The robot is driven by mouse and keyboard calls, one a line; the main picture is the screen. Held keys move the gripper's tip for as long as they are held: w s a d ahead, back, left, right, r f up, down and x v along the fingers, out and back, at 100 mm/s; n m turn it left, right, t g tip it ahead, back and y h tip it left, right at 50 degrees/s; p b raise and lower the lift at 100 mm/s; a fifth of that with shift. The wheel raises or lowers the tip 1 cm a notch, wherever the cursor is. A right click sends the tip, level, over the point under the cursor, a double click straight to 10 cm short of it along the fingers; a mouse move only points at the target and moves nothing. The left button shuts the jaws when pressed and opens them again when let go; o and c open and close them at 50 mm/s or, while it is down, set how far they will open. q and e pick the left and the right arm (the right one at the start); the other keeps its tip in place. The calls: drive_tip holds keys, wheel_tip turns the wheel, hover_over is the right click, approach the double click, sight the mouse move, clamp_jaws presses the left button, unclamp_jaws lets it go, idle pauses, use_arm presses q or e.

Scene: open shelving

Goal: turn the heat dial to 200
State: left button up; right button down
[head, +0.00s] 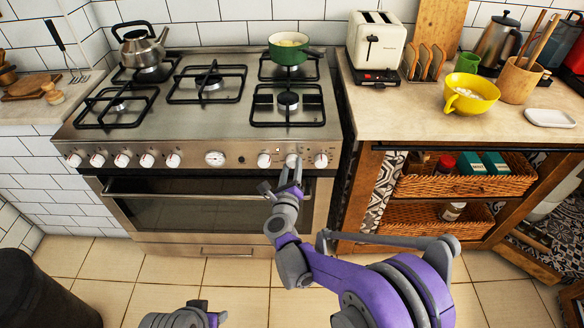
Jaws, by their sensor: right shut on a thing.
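To the right of the gauge are a left knob (264,160), a middle knob (293,160) and a right knob (321,160). My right gripper (291,169) reaches up from below and is shut on the middle knob, covering its lower part. The markings are too small to read, so I cannot tell the dial's setting. My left gripper (213,315) is low at the bottom edge, away from the stove; its jaws are unclear.
The oven door handle (170,190) sticks out below the knobs. A kettle (141,46) and a green pan (289,48) stand on the hob. A dark bin (40,295) stands at lower left.

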idle(0.3)
drive_tip(key=shift+c, duration=1.8)
unclamp_jaws()
drive_tip(key=s+a, duration=0.1)
drive_tip(key=s, duration=0.9)
drive_tip(key=shift+s+r+p, duration=0.2)
drive_tip(key=shift+s+p, duration=0.15)
drive_tip(key=shift+s, duration=0.05)
drive_tip(key=shift+a, duration=0.1)
